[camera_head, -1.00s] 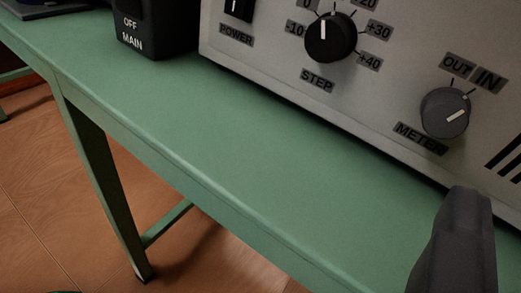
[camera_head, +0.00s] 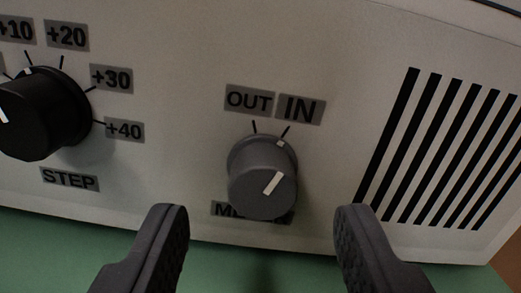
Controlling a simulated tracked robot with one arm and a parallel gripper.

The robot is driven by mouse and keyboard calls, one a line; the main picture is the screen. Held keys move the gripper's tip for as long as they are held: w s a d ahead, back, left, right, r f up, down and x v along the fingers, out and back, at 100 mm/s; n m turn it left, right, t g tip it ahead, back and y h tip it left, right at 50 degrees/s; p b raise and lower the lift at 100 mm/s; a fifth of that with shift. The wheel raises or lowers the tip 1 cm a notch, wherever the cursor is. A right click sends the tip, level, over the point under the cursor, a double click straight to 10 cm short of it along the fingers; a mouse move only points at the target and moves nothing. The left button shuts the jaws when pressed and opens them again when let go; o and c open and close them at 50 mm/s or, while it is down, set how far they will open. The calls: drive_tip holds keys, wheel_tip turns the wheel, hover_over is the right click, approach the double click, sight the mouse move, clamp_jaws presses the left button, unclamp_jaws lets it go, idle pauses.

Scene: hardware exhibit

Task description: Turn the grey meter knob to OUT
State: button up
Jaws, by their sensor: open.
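The grey meter knob (camera_head: 263,180) sits on the pale front panel (camera_head: 330,90), partly covering its METER label (camera_head: 226,209). Its white pointer line tilts up and right, in line with the tick under the IN label (camera_head: 300,108). The OUT label (camera_head: 249,100) is just left of IN, with its own tick. My gripper (camera_head: 262,222) is open and empty. Its two dark fingers stand to the lower left and lower right of the knob in the picture, apart from it.
The black STEP knob (camera_head: 42,115) with its number labels is at the left of the panel. Black vent slots (camera_head: 440,150) are at the right. The green table (camera_head: 60,250) lies under the panel.

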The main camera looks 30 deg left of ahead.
sight(263, 181)
drive_tip(key=shift+x, duration=1.25)
drive_tip(key=c, duration=1)
drive_tip(key=shift+a, duration=0.3)
drive_tip(key=shift+d, duration=0.25)
drive_tip(key=shift+f+n+b, duration=0.1)
drive_tip(key=shift+n+b, duration=0.2)
drive_tip(key=shift+n, duration=0.1)
drive_tip(key=n, duration=0.2)
drive_tip(key=shift+n+b, duration=0.4)
drive_tip(key=shift+a+f+n+b, duration=0.1)
drive_tip(key=shift+n+b, duration=0.8)
drive_tip(key=shift+n, duration=1.3)
